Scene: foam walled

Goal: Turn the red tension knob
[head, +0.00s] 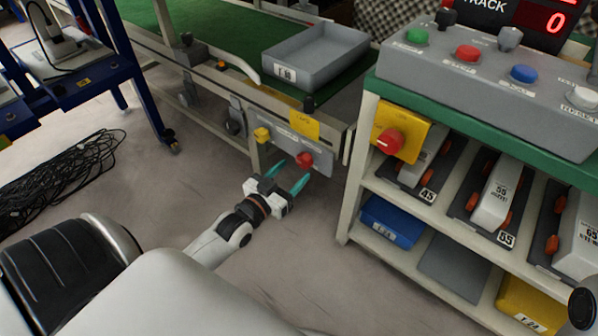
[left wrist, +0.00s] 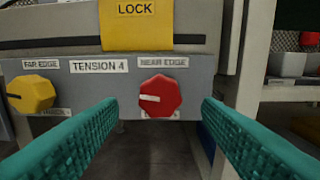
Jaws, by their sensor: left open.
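The red tension knob (head: 305,159) sits on a grey panel on the side of the conveyor frame, under a yellow LOCK plate (head: 304,125). In the left wrist view the red knob (left wrist: 160,96) is faceted, with a white mark pointing left, below a NEAR EDGE label (left wrist: 163,61). A yellow knob (left wrist: 30,94) is to its left under FAR EDGE, beside a TENSION 4 label (left wrist: 99,66). My left gripper (head: 289,175) is open, its teal fingers pointing at the panel. In the wrist view the fingers (left wrist: 158,130) stand either side of the red knob, apart from it. My right gripper is not visible.
A grey tray (head: 316,55) rests on the green conveyor belt. To the right, a shelf unit (head: 352,190) holds several devices and bins, with a control box (head: 440,68) on top. Black cables (head: 60,172) lie on the floor at left. The floor around my left arm is clear.

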